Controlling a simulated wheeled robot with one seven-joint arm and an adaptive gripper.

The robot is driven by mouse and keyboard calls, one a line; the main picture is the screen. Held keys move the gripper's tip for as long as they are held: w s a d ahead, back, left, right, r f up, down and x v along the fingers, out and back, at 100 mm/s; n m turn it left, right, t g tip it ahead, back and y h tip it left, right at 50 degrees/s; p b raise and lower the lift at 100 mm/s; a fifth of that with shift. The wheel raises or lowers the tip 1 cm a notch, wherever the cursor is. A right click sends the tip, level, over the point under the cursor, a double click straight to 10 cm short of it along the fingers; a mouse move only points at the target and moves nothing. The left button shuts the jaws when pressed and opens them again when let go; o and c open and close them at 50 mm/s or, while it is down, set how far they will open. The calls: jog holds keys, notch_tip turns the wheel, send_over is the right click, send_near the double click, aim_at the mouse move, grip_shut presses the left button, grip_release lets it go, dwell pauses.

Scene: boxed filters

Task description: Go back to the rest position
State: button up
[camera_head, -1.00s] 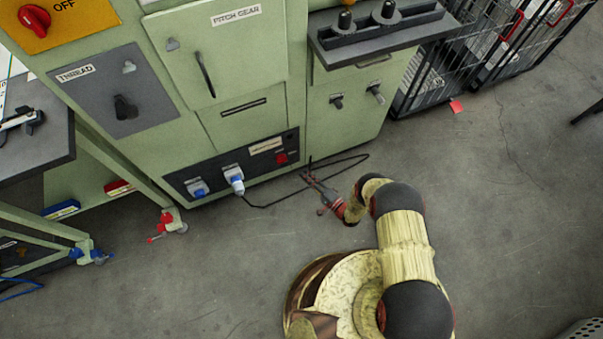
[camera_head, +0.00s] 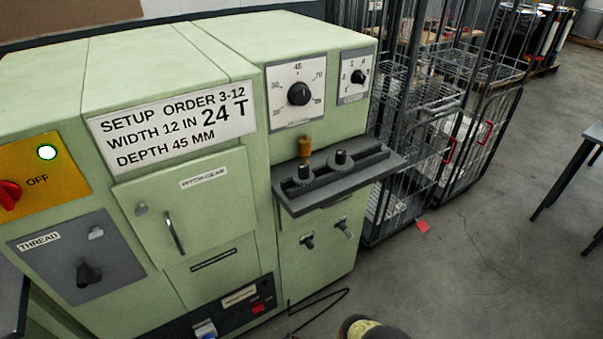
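Only a small part of my arm (camera_head: 372,328) shows, at the bottom edge of the head view, right of centre. My gripper is out of the frame, so its fingers and anything in them are hidden. The arm part is in front of the green machine (camera_head: 60,75), near the floor cable (camera_head: 320,298).
The green machine has dials, a pitch gear door (camera_head: 190,205), a grey shelf (camera_head: 345,185) with black knobs, and a yellow OFF panel (camera_head: 40,172). Wire cage carts (camera_head: 455,140) stand right of it. A dark table (camera_head: 575,165) is at far right.

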jog(key=s+d+f+n+g+h, duration=0.1)
jog(key=s+d+f+g+h, duration=0.1)
jog(key=s+d+f+h, duration=0.3)
jog(key=w+d+r+n+g+h, duration=0.1)
jog(key=w+d+n+g+h, duration=0.15)
jog(key=d, duration=0.35)
jog(key=w+d+r+n+g+h+p, duration=0.1)
jog(key=d+r+g, duration=0.15)
jog(key=r, duration=0.85)
jog(key=w+d+r+g+h, duration=0.15)
jog(key=d+r, duration=0.25)
jog(key=r, duration=0.6)
jog(key=w+d+r+n+g+h+p, duration=0.1)
jog(key=d+r, duration=0.2)
jog(key=r, duration=0.8)
jog(key=s+r+t+p, duration=0.1)
jog(key=s+r, duration=0.7)
jog(key=r, duration=1.3)
jog(key=s+d+r+t+p, duration=0.1)
jog(key=s+r, duration=0.7)
jog(key=r, duration=1.4)
jog(key=s+d+r+m+t+p, duration=0.1)
jog(key=s+r+t+p, duration=0.2)
jog(key=r, duration=1.8)
jog(key=s+t, duration=0.1)
jog(key=s, duration=0.3)
jog(key=shift+s+r, duration=0.25)
jog(key=shift+s, duration=0.15)
